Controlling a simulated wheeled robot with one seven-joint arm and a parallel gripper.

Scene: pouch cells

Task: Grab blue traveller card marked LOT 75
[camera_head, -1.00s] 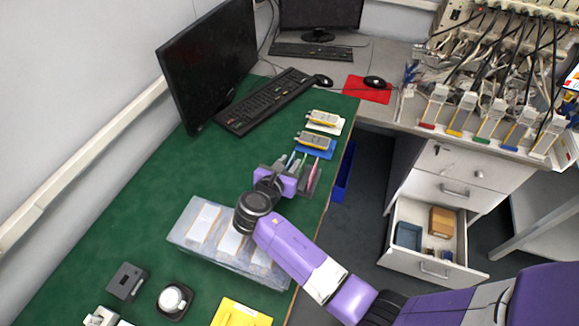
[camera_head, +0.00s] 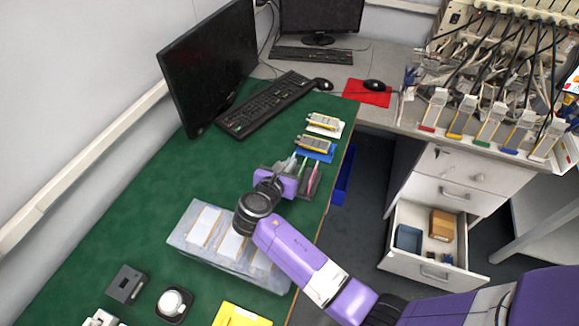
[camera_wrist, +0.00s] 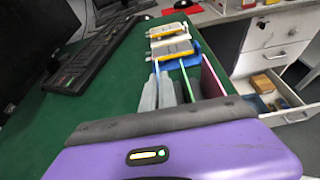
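A rack (camera_head: 312,192) of upright thin cards stands near the right edge of the green bench. In the wrist view a card with a thin blue edge (camera_wrist: 157,68) stands at the left of the row, beside a green-edged card (camera_wrist: 187,82) and a pink one (camera_wrist: 209,76). No LOT 75 marking is readable. My gripper (camera_head: 285,165) is at the left end of the rack; in the wrist view its grey fingers (camera_wrist: 158,95) are at the blue-edged card. Whether they touch or grip it cannot be told.
A pouch cell (camera_head: 315,143) lies on a blue sheet (camera_head: 318,155) behind the rack; another (camera_head: 323,121) lies on white. A clear-topped box (camera_head: 186,236) sits beneath my arm. The keyboard (camera_head: 265,103) and monitor (camera_head: 208,65) stand back left.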

